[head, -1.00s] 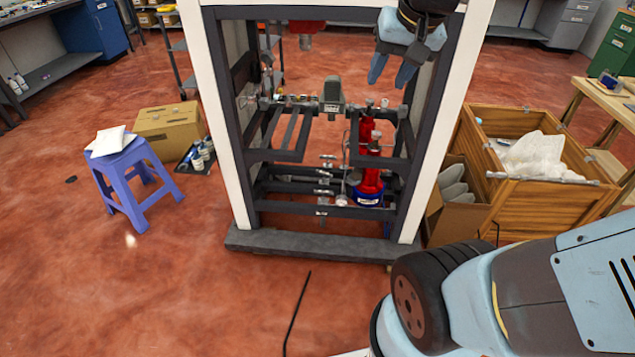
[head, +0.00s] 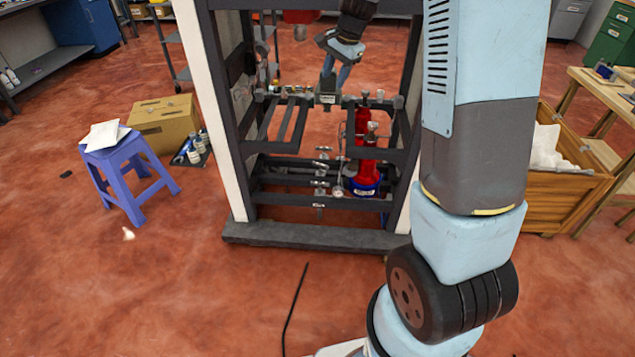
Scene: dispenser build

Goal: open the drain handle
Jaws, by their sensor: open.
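The dispenser (head: 238,208) is a tall frame with white outer panels and dark inner bars, standing on a grey base. Several small metal valves and fittings (head: 321,183) sit in a column in its lower middle. I cannot tell which part is the drain handle. My gripper (head: 335,80) is inside the upper opening of the frame, fingers pointing down, open with nothing seen between them. Its fingertips are right above or in front of the grey block (head: 328,96) on the middle rail; I cannot tell if they touch. A red cylinder (head: 365,150) stands to the right.
My arm covers the right side of the frame and part of the wooden crate (head: 565,200). A purple stool (head: 113,158) and a cardboard box (head: 164,124) stand to the left. A thin black rod or cable (head: 294,310) lies on the otherwise clear floor in front.

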